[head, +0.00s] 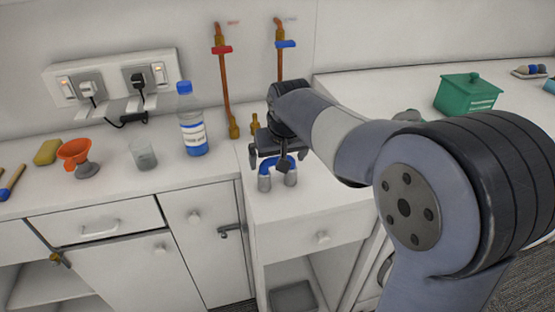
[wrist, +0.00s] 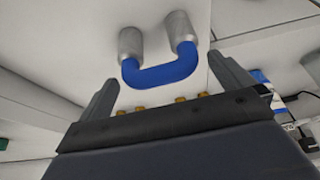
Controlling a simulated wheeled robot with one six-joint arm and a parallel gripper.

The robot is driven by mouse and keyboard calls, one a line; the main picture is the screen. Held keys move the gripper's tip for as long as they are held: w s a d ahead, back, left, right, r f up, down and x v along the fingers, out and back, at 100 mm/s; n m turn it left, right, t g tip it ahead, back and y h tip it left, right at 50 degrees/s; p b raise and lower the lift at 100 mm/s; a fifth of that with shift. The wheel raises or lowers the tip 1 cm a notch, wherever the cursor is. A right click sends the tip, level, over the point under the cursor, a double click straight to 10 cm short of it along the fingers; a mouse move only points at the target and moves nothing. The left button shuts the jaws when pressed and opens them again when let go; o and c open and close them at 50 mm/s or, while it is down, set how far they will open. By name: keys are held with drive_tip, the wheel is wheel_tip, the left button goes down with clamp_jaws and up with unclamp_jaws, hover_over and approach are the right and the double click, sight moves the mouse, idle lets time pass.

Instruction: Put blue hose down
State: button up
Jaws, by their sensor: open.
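The blue hose (head: 268,165) is a short U-shaped piece with grey metal ends. It rests on the white counter below the two copper pipes, its ends toward the front. In the wrist view the hose (wrist: 165,74) lies in front of and between the two fingers. My gripper (head: 268,158) is open over it, the fingers apart from each other. In the wrist view the gripper (wrist: 168,85) shows clear space between each finger and the hose. My gripper hides part of the hose in the head view.
A water bottle (head: 192,125) stands left of my gripper, with a clear cup (head: 143,155) and an orange funnel (head: 75,154) farther left. Copper pipes with a red valve (head: 221,50) and a blue valve (head: 286,44) rise behind. A green box (head: 468,95) stands at the right.

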drive_tip(key=v, duration=1)
drive_tip(key=shift+s+r, duration=0.2)
drive_tip(key=shift+r, duration=0.15)
drive_tip(key=shift+d, duration=0.15)
